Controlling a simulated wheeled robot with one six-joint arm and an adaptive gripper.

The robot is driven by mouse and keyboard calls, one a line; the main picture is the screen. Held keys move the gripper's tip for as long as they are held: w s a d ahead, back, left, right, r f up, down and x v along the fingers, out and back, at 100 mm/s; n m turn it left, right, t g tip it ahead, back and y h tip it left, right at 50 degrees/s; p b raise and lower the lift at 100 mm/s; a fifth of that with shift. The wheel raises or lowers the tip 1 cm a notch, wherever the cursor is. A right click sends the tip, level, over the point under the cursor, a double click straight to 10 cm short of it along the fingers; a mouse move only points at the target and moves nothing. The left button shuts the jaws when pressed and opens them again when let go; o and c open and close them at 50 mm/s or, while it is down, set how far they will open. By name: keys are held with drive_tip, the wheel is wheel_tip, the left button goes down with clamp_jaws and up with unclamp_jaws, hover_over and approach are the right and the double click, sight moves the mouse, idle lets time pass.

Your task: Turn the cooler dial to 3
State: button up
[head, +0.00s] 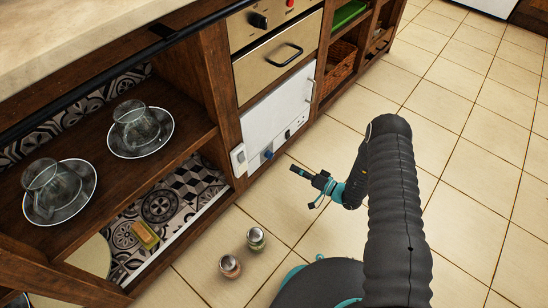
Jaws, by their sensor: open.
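The cooler (272,115) is a white-fronted unit set low in the wooden cabinet, with a pale handle at its right edge. A small blue dial (267,154) sits low on its front, toward the left. The number the dial points to is too small to read. My gripper (302,176) is dark with teal parts. It is in front of and to the right of the dial, over the tiled floor, apart from the cooler. It is open, and I see nothing held in it.
A beige oven (278,58) with a black knob and handle is above the cooler. Two shakers, one green-filled (256,238) and one reddish (230,265), stand on the floor. Glass cups on plates stand on the left shelf (97,174). The tiled floor at right is clear.

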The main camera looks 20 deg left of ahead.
sight(270, 156)
drive_tip(key=x, duration=1.1)
drive_tip(key=shift+d, duration=0.1)
clamp_jaws()
